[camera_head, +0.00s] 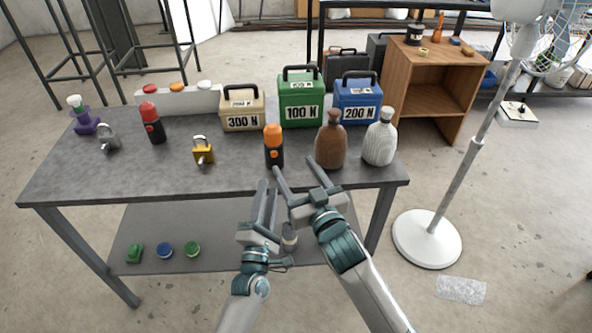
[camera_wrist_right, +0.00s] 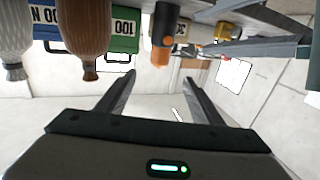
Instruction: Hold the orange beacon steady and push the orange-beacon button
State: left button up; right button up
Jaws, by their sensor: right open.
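The orange beacon (camera_head: 273,150), a black cylinder with an orange top, stands upright near the table's front edge. In the right wrist view the beacon (camera_wrist_right: 164,32) appears upside down, beyond the fingertips. The orange button (camera_head: 176,87) sits between a red and a white button on a pale bar (camera_head: 190,101) at the table's back left. My right gripper (camera_head: 296,166) is open and empty, just in front and right of the beacon; its fingers also show in the wrist view (camera_wrist_right: 160,85). My left gripper (camera_head: 268,187) is below and in front of the beacon, its fingers apart with nothing between them.
A red-topped beacon (camera_head: 152,124) and a yellow padlock (camera_head: 203,152) stand left of the orange beacon. A brown bottle (camera_head: 330,142) and a white bottle (camera_head: 380,140) stand close to its right. Several labelled boxes, including the green one (camera_head: 301,105), stand behind.

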aim_at(272, 132)
jog(key=shift+w, duration=0.1)
jog(key=x, duration=1.7)
jog(key=shift+w+f, duration=0.1)
jog(key=c, duration=1.2)
pick_arm(q)
grip_shut()
pick_arm(e)
jog(key=shift+c, duration=0.2)
dwell(0.5)
